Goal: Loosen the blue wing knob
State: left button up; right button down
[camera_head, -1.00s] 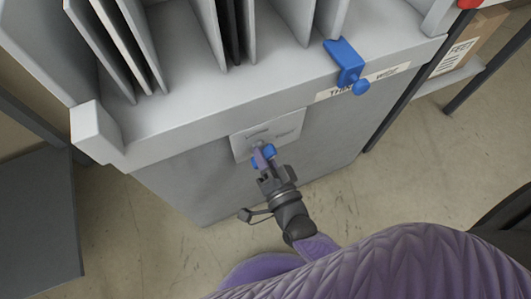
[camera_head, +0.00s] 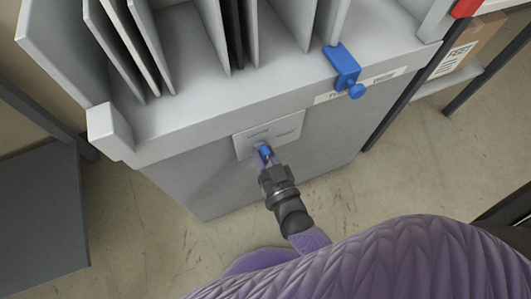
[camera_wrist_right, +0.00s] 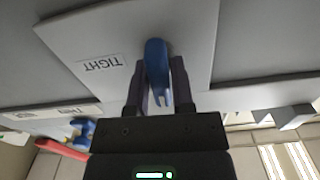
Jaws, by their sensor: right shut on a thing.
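The blue wing knob (camera_head: 264,150) sits on a light grey plate (camera_head: 289,126) on the front of the grey machine. In the right wrist view the knob (camera_wrist_right: 156,62) stands out from the plate (camera_wrist_right: 195,35), next to a printed "TIGHT" label (camera_wrist_right: 103,65). My right gripper (camera_head: 266,158) is at the knob, its two fingers on either side of it and shut on it. The fingers partly hide the knob in the head view. My left gripper is not in view.
A blue clamp (camera_head: 345,68) with a round knob is fixed on the machine's top edge. Several upright grey panels stand on top. A cardboard box (camera_head: 455,60) is on a shelf at the right. The floor (camera_head: 150,240) in front is clear.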

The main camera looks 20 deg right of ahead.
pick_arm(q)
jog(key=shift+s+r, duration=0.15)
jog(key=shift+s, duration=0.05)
pick_arm(e)
jog(key=shift+w+r+n, duration=0.2)
jog(key=shift+n, duration=0.2)
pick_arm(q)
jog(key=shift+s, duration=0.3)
